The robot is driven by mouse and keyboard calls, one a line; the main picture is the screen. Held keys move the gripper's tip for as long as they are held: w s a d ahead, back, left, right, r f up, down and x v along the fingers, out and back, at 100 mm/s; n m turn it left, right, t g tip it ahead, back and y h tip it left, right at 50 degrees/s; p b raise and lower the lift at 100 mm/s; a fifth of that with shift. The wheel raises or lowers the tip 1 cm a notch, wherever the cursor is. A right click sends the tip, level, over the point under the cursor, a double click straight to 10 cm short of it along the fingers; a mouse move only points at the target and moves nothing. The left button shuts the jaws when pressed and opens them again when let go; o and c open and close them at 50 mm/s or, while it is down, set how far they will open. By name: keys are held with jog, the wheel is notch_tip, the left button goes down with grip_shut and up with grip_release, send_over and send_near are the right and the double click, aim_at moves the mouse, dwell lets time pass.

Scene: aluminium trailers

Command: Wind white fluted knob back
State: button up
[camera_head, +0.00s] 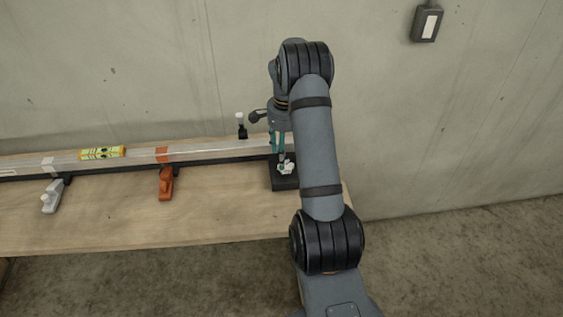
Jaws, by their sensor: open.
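A white fluted knob (286,169) sits low on a black block (284,184) near the right end of the wooden table. My gripper (281,160) points down from above, with its fingers directly over or around the knob. It is open; the view is too small to tell whether a finger touches the knob. The gripper fingers hide part of the knob, and my arm hides what lies just to the right.
A long aluminium rail (215,151) runs along the table (120,216), with a yellow-green level (102,153) on it. An orange clamp (166,184) and a white clamp (51,196) stand in front. A small white-topped black post (241,127) stands behind.

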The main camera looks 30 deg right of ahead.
aim_at(286, 164)
jog(key=f, duration=0.2)
jog(key=f+p, duration=0.1)
jog(key=f, duration=0.1)
jog(key=shift+d+f, duration=0.2)
jog(key=shift+f, duration=0.2)
jog(key=c, duration=1.1)
jog(key=shift+c, duration=0.3)
